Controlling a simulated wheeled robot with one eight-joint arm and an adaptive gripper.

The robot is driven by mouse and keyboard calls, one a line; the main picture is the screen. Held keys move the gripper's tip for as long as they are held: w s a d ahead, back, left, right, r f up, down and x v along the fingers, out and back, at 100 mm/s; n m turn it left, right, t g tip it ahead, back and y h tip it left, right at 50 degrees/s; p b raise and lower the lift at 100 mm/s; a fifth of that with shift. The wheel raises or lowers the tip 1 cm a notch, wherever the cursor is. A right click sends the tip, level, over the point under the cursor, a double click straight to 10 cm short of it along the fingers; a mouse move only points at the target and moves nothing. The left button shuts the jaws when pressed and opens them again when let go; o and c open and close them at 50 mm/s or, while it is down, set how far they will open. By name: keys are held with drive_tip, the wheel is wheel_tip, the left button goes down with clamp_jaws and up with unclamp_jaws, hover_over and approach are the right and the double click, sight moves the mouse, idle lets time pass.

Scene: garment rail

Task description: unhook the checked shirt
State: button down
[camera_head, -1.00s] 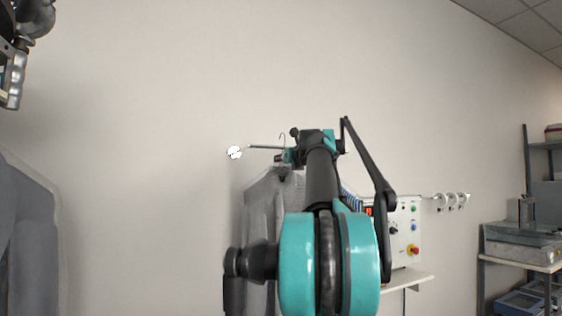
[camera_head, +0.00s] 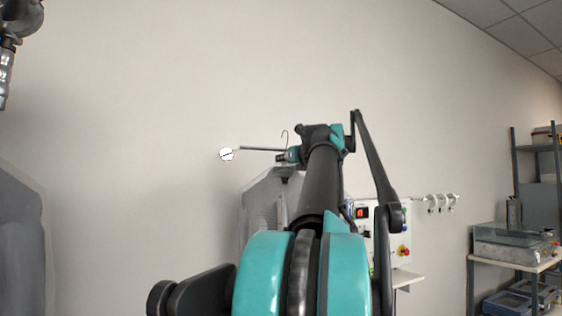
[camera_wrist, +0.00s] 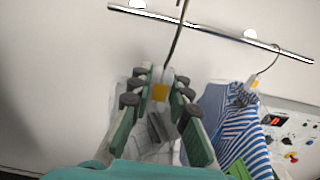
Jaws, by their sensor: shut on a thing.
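My gripper (camera_wrist: 160,92) is shut on the neck of a hanger (camera_wrist: 176,42), just above a pale grey garment (camera_wrist: 152,150). A faint line pattern shows on the garment, which I take for the checked shirt; it also hangs in the head view (camera_head: 262,195), partly hidden by my arm. The hanger's hook (camera_head: 285,136) stands above the rail (camera_head: 262,149). In the wrist view the hook crosses in front of the rail (camera_wrist: 215,33) and leaves the frame, so I cannot tell whether it touches the rail. An orange tag (camera_wrist: 159,92) sits between the fingers.
A blue-and-white striped shirt (camera_wrist: 240,135) hangs close on the right. The rail's white end knob (camera_head: 226,154) is to the left. A control box (camera_head: 402,235) stands on a wall shelf, with wall hooks (camera_head: 441,203) beyond. A grey garment (camera_head: 20,240) hangs far left.

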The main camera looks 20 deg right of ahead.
drive_tip(key=s+d, duration=0.1)
drive_tip(key=s, duration=3.1)
idle(0.5)
drive_tip(key=shift+s, duration=0.1)
drive_tip(key=shift+d, duration=0.15)
